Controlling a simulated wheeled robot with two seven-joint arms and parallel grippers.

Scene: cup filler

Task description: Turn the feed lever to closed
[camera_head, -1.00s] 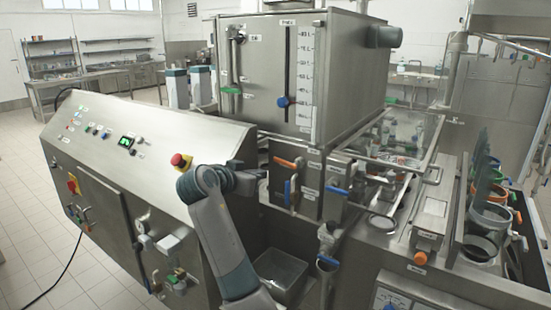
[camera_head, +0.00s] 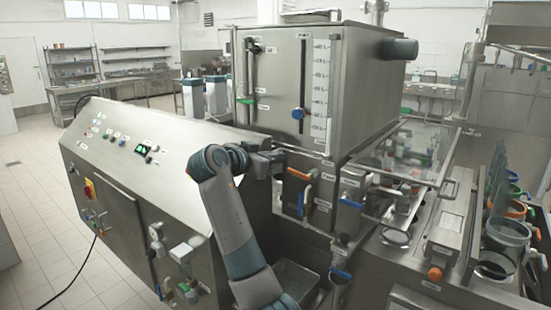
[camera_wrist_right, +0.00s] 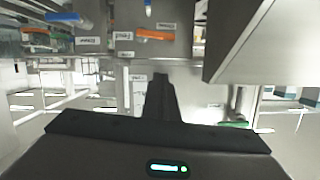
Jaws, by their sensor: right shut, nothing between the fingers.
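An orange-handled lever (camera_head: 299,174) lies roughly level on the machine's front, under the large steel tank. It also shows in the wrist view (camera_wrist_right: 155,34), beside small labels. My left gripper is out of view.
The sloped control console (camera_head: 150,135) stands left of my right arm. The tank (camera_head: 275,85) overhangs behind the levers. A clear guard (camera_head: 415,150) with a metal frame is at the right. A steel bin (camera_head: 296,277) sits low below the levers.

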